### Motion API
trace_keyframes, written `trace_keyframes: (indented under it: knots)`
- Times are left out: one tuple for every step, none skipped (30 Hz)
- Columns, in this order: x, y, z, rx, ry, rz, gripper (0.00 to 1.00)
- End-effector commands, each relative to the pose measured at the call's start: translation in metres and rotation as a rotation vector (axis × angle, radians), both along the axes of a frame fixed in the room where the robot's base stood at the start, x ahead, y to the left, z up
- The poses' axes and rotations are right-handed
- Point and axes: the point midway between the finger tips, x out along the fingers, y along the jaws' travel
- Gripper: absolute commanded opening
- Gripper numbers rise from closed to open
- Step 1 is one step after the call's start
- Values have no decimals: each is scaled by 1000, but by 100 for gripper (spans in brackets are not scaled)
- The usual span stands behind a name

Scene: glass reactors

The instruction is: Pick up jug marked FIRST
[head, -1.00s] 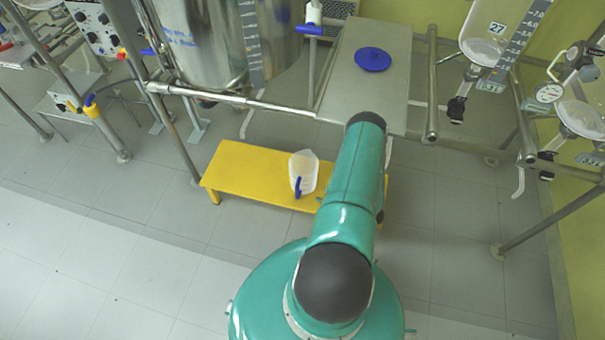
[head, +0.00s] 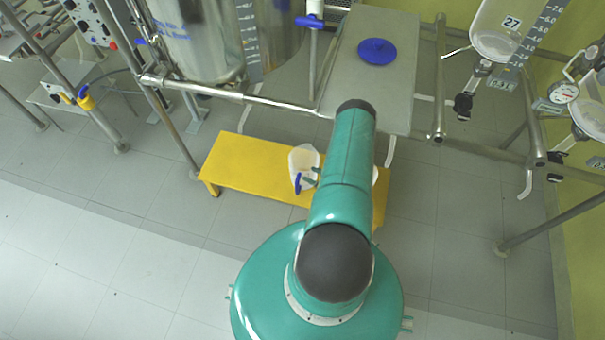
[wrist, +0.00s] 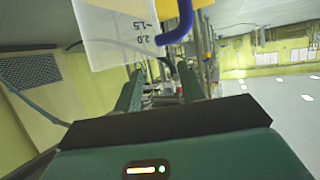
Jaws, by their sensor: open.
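A translucent white jug (head: 303,160) with a blue handle (head: 298,183) stands on the yellow bench, just left of my arm. In the wrist view the jug (wrist: 112,40) fills the upper left, with the scale marks 1.5 and 2.0 on it, and its blue handle (wrist: 180,25) is on the right. The word FIRST cannot be read. My gripper (wrist: 160,78) is open, its two green fingers apart below the handle in the picture. In the head view its fingertips (head: 312,177) show beside the jug. Whether they touch it I cannot tell.
The yellow bench (head: 235,165) stands on the tiled floor. Above and behind it are a grey shelf (head: 365,90) with a blue disc (head: 377,51), metal frame rails and a steel vessel (head: 210,40). Open floor (head: 100,260) lies to the left.

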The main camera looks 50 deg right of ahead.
Motion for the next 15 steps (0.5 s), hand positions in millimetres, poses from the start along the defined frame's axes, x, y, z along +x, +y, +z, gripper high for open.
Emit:
trace_keyframes:
  knots:
    - [5, 1, -2, 0, 0, 0, 40]
    - [7, 0, -3, 0, 1, 0, 40]
    - [9, 0, -4, 0, 1, -1, 40]
    - [11, 0, -4, 0, 1, -1, 40]
    - [13, 0, -5, 0, 1, -1, 40]
    - [16, 1, -6, 0, 0, 0, 40]
    - [20, 1, -8, 0, 0, 0, 40]
    - [24, 1, -9, -1, -1, 0, 40]
    - [30, 2, -12, 0, -1, 1, 40]
    - [35, 2, -14, 0, 0, 2, 40]
    - [40, 2, -16, 0, -1, 1, 40]
    - [45, 3, -18, 0, -1, 1, 40]
    - [50, 2, -20, -1, 0, 0, 40]
    - [53, 2, -21, 0, 0, 0, 40]
    - [57, 3, -23, 0, -1, 0, 40]
